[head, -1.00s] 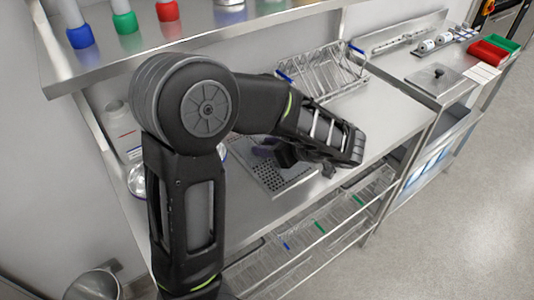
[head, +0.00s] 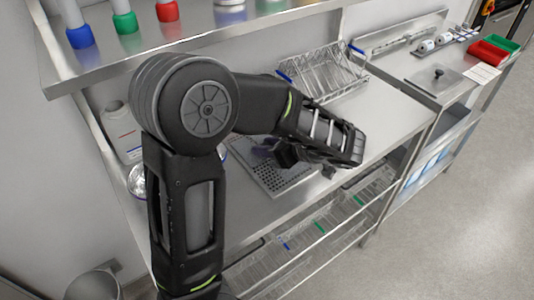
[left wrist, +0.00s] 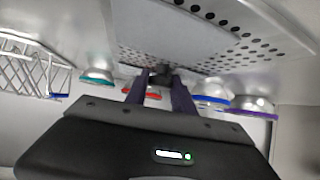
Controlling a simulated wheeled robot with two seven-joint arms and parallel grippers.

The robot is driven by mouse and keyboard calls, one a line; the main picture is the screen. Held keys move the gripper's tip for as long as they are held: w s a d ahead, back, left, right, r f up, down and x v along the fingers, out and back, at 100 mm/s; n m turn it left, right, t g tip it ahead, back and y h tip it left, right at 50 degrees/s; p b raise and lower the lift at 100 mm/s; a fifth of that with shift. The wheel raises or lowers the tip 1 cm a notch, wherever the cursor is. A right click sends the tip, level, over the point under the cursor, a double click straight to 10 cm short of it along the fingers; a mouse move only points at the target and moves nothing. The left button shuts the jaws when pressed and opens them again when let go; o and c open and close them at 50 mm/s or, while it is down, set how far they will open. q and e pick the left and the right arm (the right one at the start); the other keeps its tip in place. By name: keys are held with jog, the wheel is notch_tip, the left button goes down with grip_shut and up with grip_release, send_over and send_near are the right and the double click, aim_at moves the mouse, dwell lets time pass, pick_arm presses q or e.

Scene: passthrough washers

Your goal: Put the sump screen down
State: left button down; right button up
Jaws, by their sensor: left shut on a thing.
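The sump screen, a grey metal plate full of round holes (head: 268,181), shows in the head view at the bench top, partly hidden by my left arm. In the left wrist view the perforated metal (left wrist: 245,55) fills the upper part. My left gripper (head: 266,150) is over the plate. In the left wrist view its two dark fingers (left wrist: 160,82) are closed on a small dark block, seemingly the screen's handle. I cannot tell whether the plate touches the bench or hangs just above it. My right gripper is not in view.
A wire rack (head: 322,75) stands at the bench's back. A shelf above holds colour-capped items (head: 124,20). A clear dome (head: 136,182) is left of the plate. The bench right of my gripper is clear (head: 395,115).

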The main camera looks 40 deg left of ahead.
pick_arm(q)
jog(key=shift+w+r, duration=0.1)
jog(key=shift+r, duration=0.55)
notch_tip(320, 180, up, 9)
jog(key=p, duration=0.5)
jog(key=shift+p, duration=0.4)
jog(key=shift+f, duration=0.1)
